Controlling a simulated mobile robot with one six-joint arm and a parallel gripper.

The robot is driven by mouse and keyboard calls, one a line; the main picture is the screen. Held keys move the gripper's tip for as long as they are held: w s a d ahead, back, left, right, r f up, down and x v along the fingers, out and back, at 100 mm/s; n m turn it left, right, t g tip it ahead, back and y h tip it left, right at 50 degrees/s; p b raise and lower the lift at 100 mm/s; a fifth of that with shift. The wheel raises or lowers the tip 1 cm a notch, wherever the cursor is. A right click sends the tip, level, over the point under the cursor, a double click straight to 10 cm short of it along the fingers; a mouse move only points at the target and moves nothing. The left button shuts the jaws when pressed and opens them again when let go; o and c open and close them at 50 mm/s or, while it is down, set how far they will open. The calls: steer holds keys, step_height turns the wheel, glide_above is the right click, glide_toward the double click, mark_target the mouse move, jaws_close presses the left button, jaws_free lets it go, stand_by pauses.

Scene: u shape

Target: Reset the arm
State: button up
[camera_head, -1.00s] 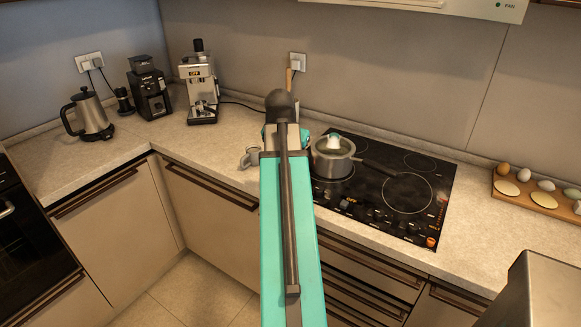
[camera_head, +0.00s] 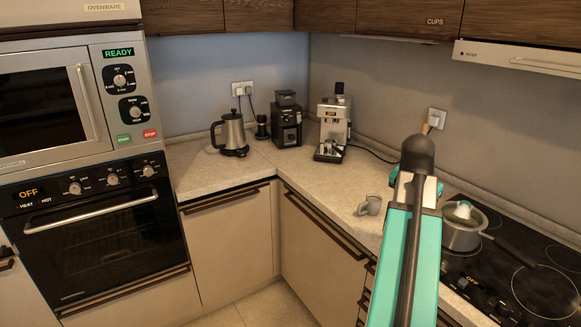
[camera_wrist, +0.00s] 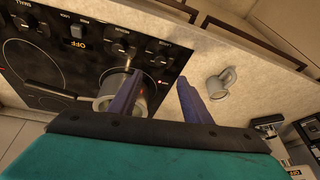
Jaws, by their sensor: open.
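My gripper (camera_wrist: 158,98) shows in the wrist view with its two dark fingers spread apart and nothing between them. It hangs above the counter edge beside the black cooktop (camera_wrist: 60,95). In the head view my teal arm reaches up at the right and hides the gripper's fingers. A grey pot (camera_head: 462,236) with a glass lid stands on the cooktop to the right of my arm. It also shows in the wrist view (camera_wrist: 108,104), partly behind one finger. A grey mug (camera_head: 369,206) stands on the counter to the left of my arm, and shows in the wrist view (camera_wrist: 222,82).
An espresso machine (camera_head: 333,128), a coffee grinder (camera_head: 287,122) and a kettle (camera_head: 233,134) stand in the corner. An oven (camera_head: 95,235) and a microwave (camera_head: 50,105) are at the left. The counter (camera_head: 225,170) before the kettle is clear.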

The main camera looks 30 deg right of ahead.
steer(key=w+a+f+n+y, duration=0.2)
steer(key=w+a+f+n, duration=0.1)
steer(key=w+a+f, duration=0.95)
steer(key=a+f+n+g+y, duration=0.2)
steer(key=a+f+n+g, duration=0.15)
steer(key=a+f, duration=1.45)
steer(key=s+a+f+n+g, duration=0.15)
steer(key=s+a+f, duration=0.25)
steer(key=a+f, duration=0.4)
steer(key=s+a+f+n+g, duration=0.1)
steer(key=s+a+f+n, duration=0.3)
steer(key=f, duration=0.6)
steer(key=s+a+f+n, duration=0.2)
steer(key=s+a+f, duration=0.2)
steer(key=s, duration=0.3)
steer(key=s+a+f+n+g, duration=0.1)
steer(key=s+a+f+n, duration=0.1)
steer(key=s+a+f, duration=0.3)
steer(key=shift+s+a+f, duration=0.3)
steer(key=shift+s+f, duration=0.65)
steer(key=shift+s, duration=0.35)
